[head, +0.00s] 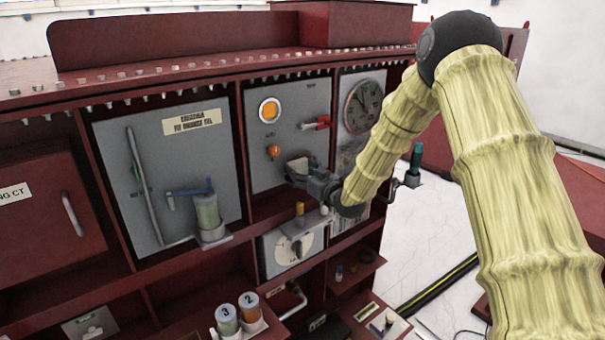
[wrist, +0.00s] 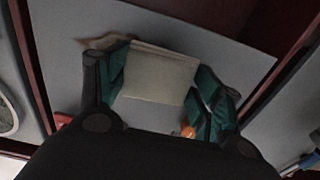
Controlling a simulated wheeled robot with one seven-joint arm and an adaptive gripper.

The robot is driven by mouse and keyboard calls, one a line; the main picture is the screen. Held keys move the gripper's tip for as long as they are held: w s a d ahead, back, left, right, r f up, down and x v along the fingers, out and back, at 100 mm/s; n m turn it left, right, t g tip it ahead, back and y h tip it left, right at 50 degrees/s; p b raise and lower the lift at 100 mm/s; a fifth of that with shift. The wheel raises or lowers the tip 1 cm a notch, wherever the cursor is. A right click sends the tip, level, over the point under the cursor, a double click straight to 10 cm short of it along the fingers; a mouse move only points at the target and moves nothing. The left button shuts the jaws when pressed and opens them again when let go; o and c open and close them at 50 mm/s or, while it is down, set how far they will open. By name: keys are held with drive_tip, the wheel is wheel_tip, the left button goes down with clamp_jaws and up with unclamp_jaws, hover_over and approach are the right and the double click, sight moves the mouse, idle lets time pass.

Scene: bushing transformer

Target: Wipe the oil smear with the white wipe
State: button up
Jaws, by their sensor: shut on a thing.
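The white wipe (wrist: 158,73) is a pale, square pad held between the green-lined fingers of my gripper (wrist: 160,85). In the head view the wipe (head: 298,165) shows small at the tip of my gripper (head: 303,175), in front of the lower part of the middle grey panel (head: 292,106). A brownish patch, which looks like the oil smear (wrist: 97,42), shows on the panel beside the wipe's upper left corner in the wrist view. The wipe may cover part of it. I cannot tell whether the wipe touches the panel. The smear is not clear in the head view.
An orange knob (head: 273,151), a red handle (head: 318,123) and an orange lamp (head: 269,110) stand out on the panel above my gripper. A dial gauge (head: 363,106) is to the right. A box with knobs (head: 293,245) is below. Dark red frame edges border the panel.

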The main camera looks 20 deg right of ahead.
sight(319, 157)
drive_tip(key=shift+b+x, duration=0.35)
drive_tip(key=shift+x, duration=0.6)
idle(0.8)
drive_tip(key=shift+d, duration=0.15)
drive_tip(key=shift+w+d+b, duration=0.35)
drive_tip(key=shift+w+d, duration=0.35)
drive_tip(key=shift+d, duration=1.1)
drive_tip(key=shift+w+d+b, duration=0.3)
drive_tip(key=shift+w+d, duration=0.35)
drive_tip(key=shift+d, duration=1.15)
drive_tip(key=shift+w+d+b, duration=0.35)
drive_tip(key=shift+w+d, duration=0.35)
drive_tip(key=shift+d, duration=1.1)
drive_tip(key=shift+a, duration=0.15)
